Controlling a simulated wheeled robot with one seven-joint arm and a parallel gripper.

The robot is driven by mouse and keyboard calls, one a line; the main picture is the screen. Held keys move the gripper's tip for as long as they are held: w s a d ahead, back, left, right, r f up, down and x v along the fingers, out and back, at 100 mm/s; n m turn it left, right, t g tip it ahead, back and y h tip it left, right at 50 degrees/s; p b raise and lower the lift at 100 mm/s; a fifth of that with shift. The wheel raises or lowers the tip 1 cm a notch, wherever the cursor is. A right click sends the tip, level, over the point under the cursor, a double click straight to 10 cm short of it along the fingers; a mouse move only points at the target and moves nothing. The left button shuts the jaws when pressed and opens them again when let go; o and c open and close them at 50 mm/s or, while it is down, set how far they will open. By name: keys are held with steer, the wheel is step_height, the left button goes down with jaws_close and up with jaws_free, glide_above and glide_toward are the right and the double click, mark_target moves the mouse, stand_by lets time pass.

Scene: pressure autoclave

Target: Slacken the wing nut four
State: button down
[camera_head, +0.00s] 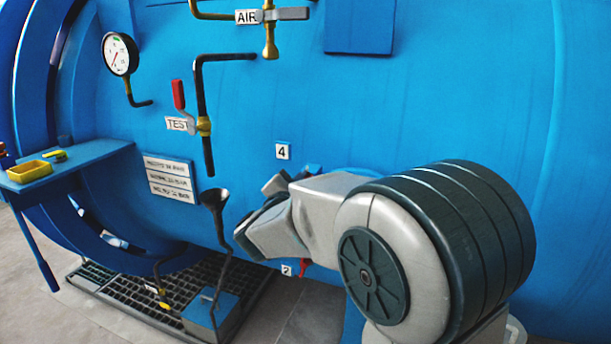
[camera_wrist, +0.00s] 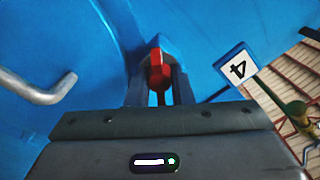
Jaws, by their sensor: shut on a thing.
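Wing nut four (camera_wrist: 156,68) is red and shows in the wrist view between the two dark fingers of my gripper (camera_wrist: 159,88). The fingers are shut on it, one on each side. It sits at a blue bracket on the blue vessel wall. The white label 4 (camera_wrist: 238,68) is to its right, upside down in this view. In the head view the label 4 (camera_head: 282,151) is just above my gripper, and the gripper and wrist hide the nut.
A red part (camera_head: 303,267) by label 2 (camera_head: 288,270) is below my wrist. A black funnel pipe (camera_head: 215,200) stands left of my gripper. The TEST valve (camera_head: 179,97) and gauge (camera_head: 120,54) are up left. A bent grey handle (camera_wrist: 38,90) is left in the wrist view.

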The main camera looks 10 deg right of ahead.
steer(key=shift+n+p, duration=0.5)
steer(key=shift+n, duration=0.4)
steer(key=c, duration=1.3)
jaws_free()
steer(key=shift+a, duration=0.1)
steer(key=b+v, duration=0.1)
steer(key=v, duration=1.2)
steer(key=shift+s+a+b, duration=0.15)
steer(key=shift+s+b, duration=0.15)
steer(key=shift+s, duration=0.1)
steer(key=shift+w, duration=0.1)
